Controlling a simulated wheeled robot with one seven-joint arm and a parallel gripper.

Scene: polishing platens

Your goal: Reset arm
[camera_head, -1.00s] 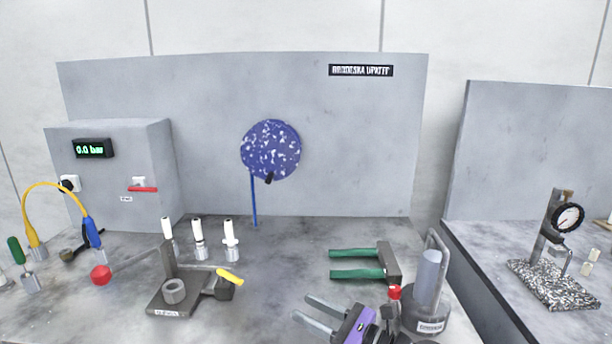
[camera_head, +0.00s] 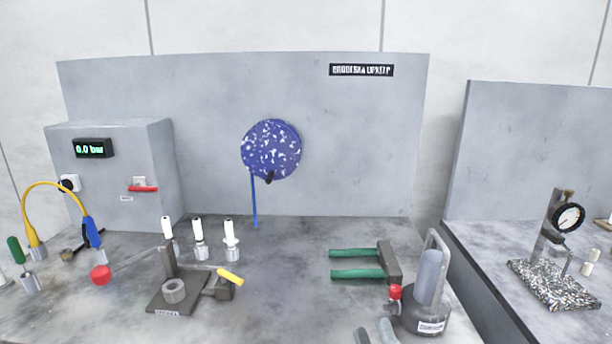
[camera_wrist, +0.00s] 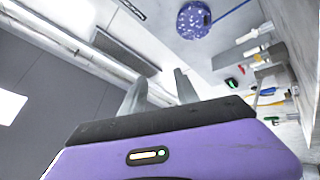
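My gripper (camera_head: 374,334) shows only as two grey fingertips at the bottom edge of the head view, right of centre. In the wrist view its purple body fills the bottom, and the two grey fingers (camera_wrist: 160,92) stand apart with nothing between them. It is open and empty. In the head view the fingertips are in front of the grey bench (camera_head: 300,300), left of a dark round stand with a grey cylinder (camera_head: 428,280).
A tool with green handles (camera_head: 357,264) lies beside the stand. A lever press (camera_head: 172,292), white-topped fittings (camera_head: 230,240) and a pressure box (camera_head: 118,180) occupy the left. A blue speckled disc (camera_head: 270,150) is at the back panel. The front centre bench is clear.

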